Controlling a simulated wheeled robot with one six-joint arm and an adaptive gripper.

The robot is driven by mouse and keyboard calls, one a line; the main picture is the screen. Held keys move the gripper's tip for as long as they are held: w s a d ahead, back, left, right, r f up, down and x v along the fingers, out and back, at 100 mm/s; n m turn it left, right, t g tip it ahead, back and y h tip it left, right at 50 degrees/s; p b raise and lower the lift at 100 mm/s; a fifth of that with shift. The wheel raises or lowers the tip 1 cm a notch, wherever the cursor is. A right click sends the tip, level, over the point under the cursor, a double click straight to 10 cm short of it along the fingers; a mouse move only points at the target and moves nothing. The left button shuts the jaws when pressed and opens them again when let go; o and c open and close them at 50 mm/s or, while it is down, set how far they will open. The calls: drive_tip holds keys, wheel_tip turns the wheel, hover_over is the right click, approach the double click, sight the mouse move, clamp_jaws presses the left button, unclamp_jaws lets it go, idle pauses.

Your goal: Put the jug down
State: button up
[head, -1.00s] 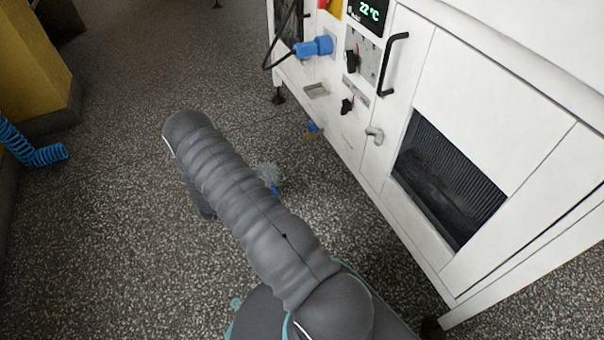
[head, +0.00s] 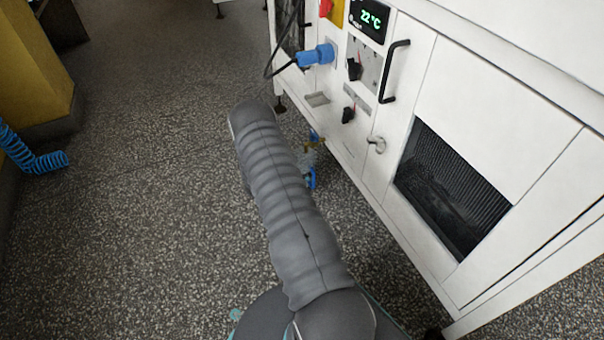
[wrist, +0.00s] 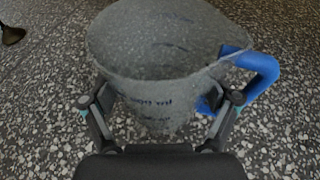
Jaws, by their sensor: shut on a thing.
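The jug is clear with a blue handle and dark printed marks on its side. In the wrist view the jug (wrist: 155,50) stands between the fingers of my gripper (wrist: 165,107), its blue handle on the right. My gripper is shut on the jug's body. The speckled floor shows through the clear wall, and I see no contents. In the head view only a small part of the jug (head: 309,160) and its blue handle show past my arm; the gripper is hidden there. I cannot tell how high the jug is above the floor.
A white machine (head: 470,95) with a dark grille window, door handle and 22 °C display stands on the right. A blue coiled hose (head: 35,150) lies left. The speckled floor (head: 150,220) is clear.

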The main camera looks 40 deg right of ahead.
drive_tip(key=shift+f+b, duration=0.3)
drive_tip(key=shift+f, duration=1.35)
drive_tip(key=shift+f, duration=0.2)
drive_tip(key=o, duration=1)
drive_tip(key=shift+r, duration=0.1)
